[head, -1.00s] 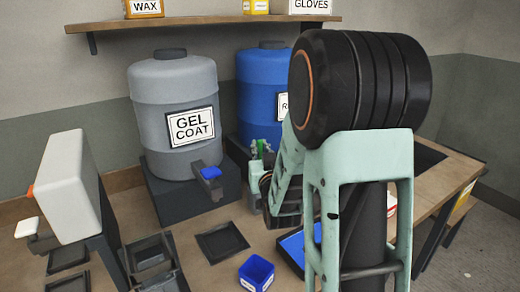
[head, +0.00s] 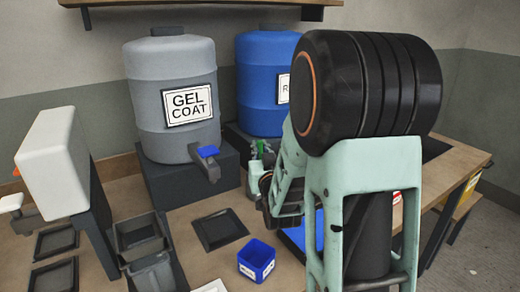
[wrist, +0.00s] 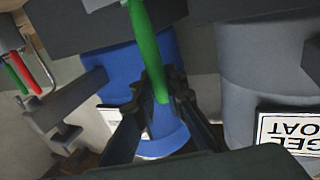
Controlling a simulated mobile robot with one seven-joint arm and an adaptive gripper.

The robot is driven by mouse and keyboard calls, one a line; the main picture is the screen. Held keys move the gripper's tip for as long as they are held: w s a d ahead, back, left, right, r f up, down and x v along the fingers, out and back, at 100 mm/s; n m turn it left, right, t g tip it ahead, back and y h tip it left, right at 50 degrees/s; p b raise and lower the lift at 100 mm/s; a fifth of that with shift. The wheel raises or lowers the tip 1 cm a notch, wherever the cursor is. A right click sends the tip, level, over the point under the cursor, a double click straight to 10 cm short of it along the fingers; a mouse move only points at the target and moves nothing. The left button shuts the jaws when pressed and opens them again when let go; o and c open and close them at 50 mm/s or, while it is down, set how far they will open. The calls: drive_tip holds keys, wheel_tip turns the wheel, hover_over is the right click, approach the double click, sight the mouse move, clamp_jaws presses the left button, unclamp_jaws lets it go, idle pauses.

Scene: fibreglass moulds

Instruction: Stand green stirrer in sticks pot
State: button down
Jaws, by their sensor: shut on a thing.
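My gripper (wrist: 160,90) is shut on the green stirrer (wrist: 146,40), which shows as a green rod between the two dark fingers in the wrist view. In the head view a bit of the green stirrer (head: 261,147) shows at my gripper, in front of the blue drum; my arm hides much of the rest. A small open blue square pot (head: 256,262) with a white label stands on the bench, lower and apart from my gripper. Its label is too small to read, so I cannot tell whether it is the sticks pot.
A grey GEL COAT drum (head: 172,100) with a blue-handled tap and a blue drum (head: 264,85) stand behind. Dark trays (head: 219,230) lie on the bench. Red and green rods (wrist: 22,72) show at the wrist view's left edge.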

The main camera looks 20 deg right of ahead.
drive_tip(key=c, duration=1.9)
unclamp_jaws()
drive_tip(key=shift+r, duration=0.1)
wheel_tip(320, 180, up, 10)
drive_tip(key=shift+f, duration=0.1)
